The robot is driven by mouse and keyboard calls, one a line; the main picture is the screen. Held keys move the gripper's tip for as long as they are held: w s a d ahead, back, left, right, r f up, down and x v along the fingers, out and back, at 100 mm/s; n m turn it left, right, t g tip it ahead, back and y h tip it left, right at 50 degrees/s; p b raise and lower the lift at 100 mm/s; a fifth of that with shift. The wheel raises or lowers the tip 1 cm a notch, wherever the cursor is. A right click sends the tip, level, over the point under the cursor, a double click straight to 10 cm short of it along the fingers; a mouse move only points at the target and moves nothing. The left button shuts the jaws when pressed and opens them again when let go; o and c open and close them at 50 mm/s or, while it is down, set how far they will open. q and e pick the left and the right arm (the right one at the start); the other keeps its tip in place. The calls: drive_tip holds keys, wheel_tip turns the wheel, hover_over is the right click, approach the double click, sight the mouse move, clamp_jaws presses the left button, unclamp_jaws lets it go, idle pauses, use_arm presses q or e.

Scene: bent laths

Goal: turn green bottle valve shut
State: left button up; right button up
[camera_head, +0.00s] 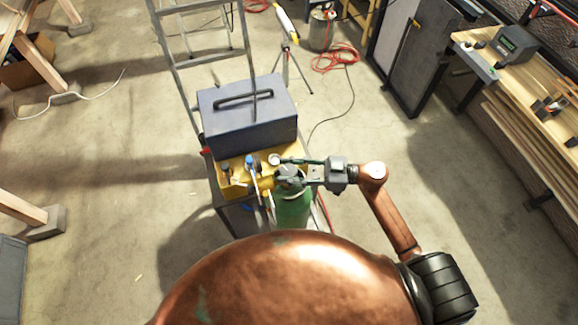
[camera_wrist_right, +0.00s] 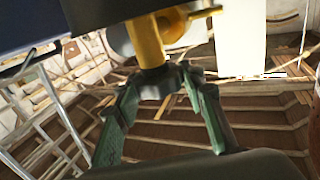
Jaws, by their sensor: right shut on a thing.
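The green bottle (camera_head: 293,208) stands upright beside the metal toolbox, its lower part hidden by my copper-coloured body. Its valve is at the bottle's top, largely covered by my right gripper (camera_head: 300,173), which reaches in from the right. In the right wrist view, the two fingers of my right gripper (camera_wrist_right: 163,82) close around a dark knob on a yellow brass valve stem (camera_wrist_right: 147,42). How far the knob is turned cannot be told. My left gripper is not in view.
A blue-grey toolbox (camera_head: 248,120) sits right behind the bottle. A stepladder (camera_head: 178,66) stands behind. A wooden workbench (camera_head: 535,95) is at the far right. Floor on both sides is mostly clear.

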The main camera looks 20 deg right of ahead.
drive_tip(key=m+t+h+p, duration=0.2)
drive_tip(key=m+t+p, duration=0.1)
drive_tip(key=p, duration=0.2)
drive_tip(key=m+t+h+p, duration=0.3)
drive_tip(key=t+p, duration=0.1)
drive_tip(key=p, duration=0.1)
drive_tip(key=shift+s+r+t, duration=0.1)
drive_tip(key=shift+r+t, duration=0.1)
drive_tip(key=shift+t, duration=0.1)
drive_tip(key=m+t+h, duration=0.1)
drive_tip(key=h, duration=0.1)
drive_tip(key=shift+f+m+t+h+p, duration=0.15)
drive_tip(key=shift+m+t+h+p, duration=0.15)
drive_tip(key=shift+m+h+p, duration=0.1)
drive_tip(key=shift+f+m+t+h, duration=0.1)
drive_tip(key=shift+m+t+h, duration=0.7)
drive_tip(key=shift+m+h, duration=0.65)
drive_tip(key=shift+h, duration=0.65)
drive_tip(key=o, duration=1.2)
drive_tip(key=shift+c, duration=0.2)
